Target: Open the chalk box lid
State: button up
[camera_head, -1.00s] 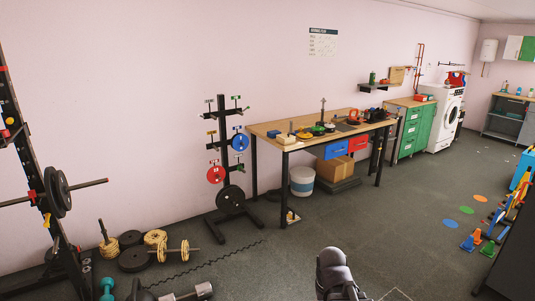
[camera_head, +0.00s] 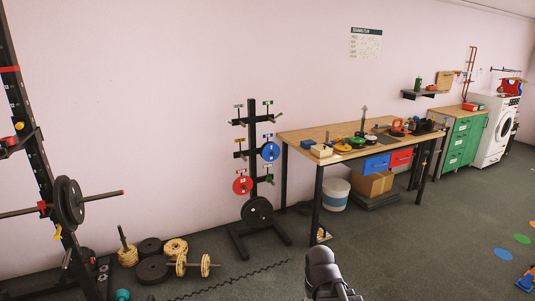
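A small cream box (camera_head: 321,150) sits at the front left corner of the workbench top (camera_head: 305,136). It may be the chalk box; it is too small here to make out a lid or whether it is open. A dark rounded part of my own arm shows at the bottom, right of centre. My gripper's fingers cannot be made out, and nothing of mine is near the box.
A plate rack (camera_head: 257,208) stands left of the bench. A barbell rack (camera_head: 60,200) is at the far left, with dumbbells (camera_head: 192,264) and loose plates on the floor. A bucket (camera_head: 335,193) and cardboard box (camera_head: 374,184) are under the bench.

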aim_at(320, 148)
jog(key=i, duration=1.6)
jog(key=z, duration=0.55)
jog(key=i, duration=1.65)
jog(key=z, duration=0.45)
